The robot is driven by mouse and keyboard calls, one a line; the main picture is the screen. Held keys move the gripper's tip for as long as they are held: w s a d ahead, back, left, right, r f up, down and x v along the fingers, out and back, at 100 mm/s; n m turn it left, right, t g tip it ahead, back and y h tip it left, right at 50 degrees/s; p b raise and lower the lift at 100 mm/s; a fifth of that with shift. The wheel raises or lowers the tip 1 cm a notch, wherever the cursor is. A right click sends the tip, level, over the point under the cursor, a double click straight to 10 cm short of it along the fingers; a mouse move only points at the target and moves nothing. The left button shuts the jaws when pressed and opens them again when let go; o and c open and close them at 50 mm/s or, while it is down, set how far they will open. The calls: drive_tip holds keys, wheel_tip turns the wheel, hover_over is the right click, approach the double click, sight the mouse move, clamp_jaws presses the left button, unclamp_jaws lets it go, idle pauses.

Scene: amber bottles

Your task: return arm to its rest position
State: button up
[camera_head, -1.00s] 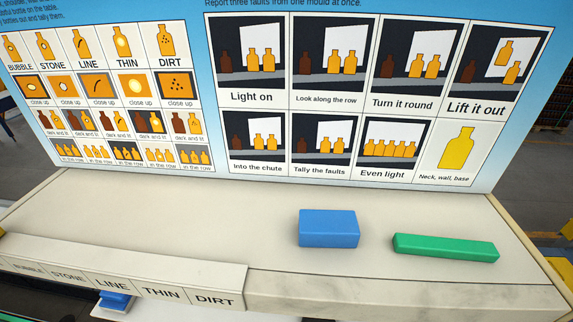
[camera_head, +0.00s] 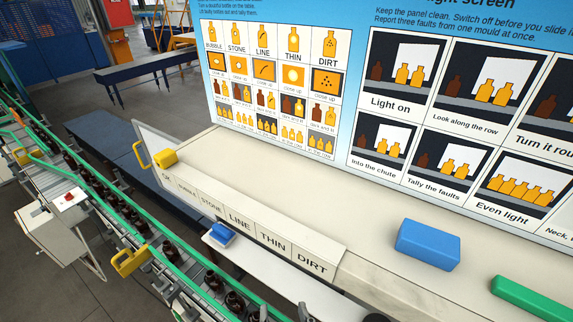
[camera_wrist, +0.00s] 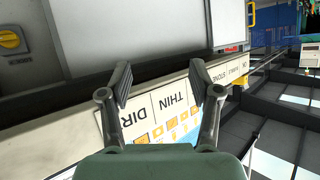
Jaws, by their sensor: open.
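My gripper (camera_wrist: 161,84) shows in the wrist view with its two fingers spread apart and nothing between them. Behind the fingers is the white label strip (camera_wrist: 180,98) with the words STONE, THIN and DIRT partly readable. In the head view my gripper is not clearly visible; a small dark rounded shape at the bottom edge is too little to identify.
A blue block (camera_head: 427,245) and a green block (camera_head: 530,298) lie on the cream table (camera_head: 300,180). A conveyor (camera_head: 140,240) with several dark bottles runs along the left. A smaller blue object (camera_head: 222,235) sits on a white surface below the label strip. An instruction board (camera_head: 350,30) stands behind.

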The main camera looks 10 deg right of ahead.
drive_tip(key=r, duration=0.1)
drive_tip(key=a+r, duration=0.1)
drive_tip(key=a+r+h, duration=0.1)
drive_tip(key=shift+s+a+n, duration=0.1)
drive_tip(key=shift+s+n, duration=0.25)
drive_tip(key=shift+n, duration=0.05)
idle(0.6)
